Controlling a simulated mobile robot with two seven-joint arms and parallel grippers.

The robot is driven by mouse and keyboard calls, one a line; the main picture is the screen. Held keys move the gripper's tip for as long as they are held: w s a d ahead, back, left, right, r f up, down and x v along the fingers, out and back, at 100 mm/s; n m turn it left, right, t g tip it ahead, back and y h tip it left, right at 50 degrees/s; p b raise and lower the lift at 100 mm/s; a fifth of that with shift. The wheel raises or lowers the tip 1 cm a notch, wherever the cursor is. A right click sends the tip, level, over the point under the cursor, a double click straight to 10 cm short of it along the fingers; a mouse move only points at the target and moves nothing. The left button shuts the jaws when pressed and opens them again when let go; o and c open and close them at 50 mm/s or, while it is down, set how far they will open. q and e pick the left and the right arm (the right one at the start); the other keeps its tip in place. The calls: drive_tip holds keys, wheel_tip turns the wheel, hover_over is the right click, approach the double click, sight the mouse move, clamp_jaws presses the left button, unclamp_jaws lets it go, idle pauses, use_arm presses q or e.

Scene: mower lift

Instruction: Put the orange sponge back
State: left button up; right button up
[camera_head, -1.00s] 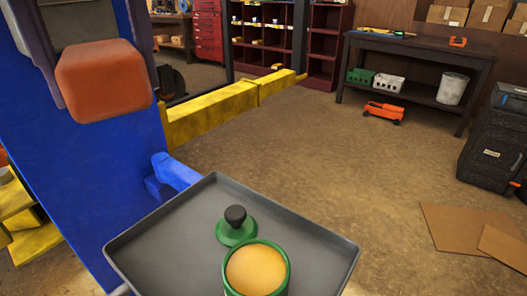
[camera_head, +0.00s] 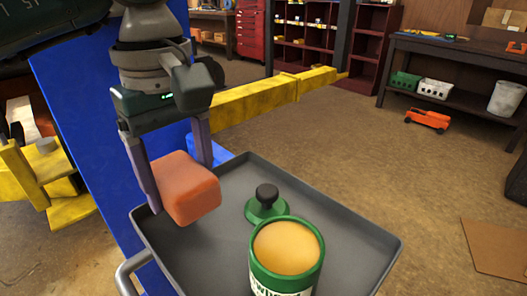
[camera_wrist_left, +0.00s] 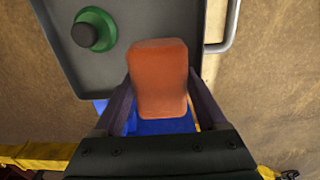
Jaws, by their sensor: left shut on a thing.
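The orange sponge (camera_head: 188,190) is a rounded orange block. My left gripper (camera_head: 178,180) is shut on it, with one finger on either side, over the left part of the grey tray (camera_head: 350,222). The sponge also shows between the fingers in the left wrist view (camera_wrist_left: 158,78), near the tray's edge. I cannot tell whether it touches the tray. A green tin (camera_head: 287,262) with a tan top and a green lid with a black knob (camera_head: 266,203) stand on the tray. My right gripper is not in view.
A blue post (camera_head: 95,130) and a yellow lift arm (camera_head: 270,95) stand behind the tray. A metal handle (camera_head: 130,272) sticks out at the tray's left front. The tray's right part is bare.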

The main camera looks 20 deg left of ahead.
sight(178, 171)
use_arm(q)
drive_tip(key=shift+f, duration=2.2)
drive_tip(key=shift+f, duration=0.2)
drive_tip(key=o, duration=1.1)
wheel_tip(178, 171, up, 12)
drive_tip(key=shift+r+b, duration=0.25)
drive_tip(key=shift+b, duration=0.05)
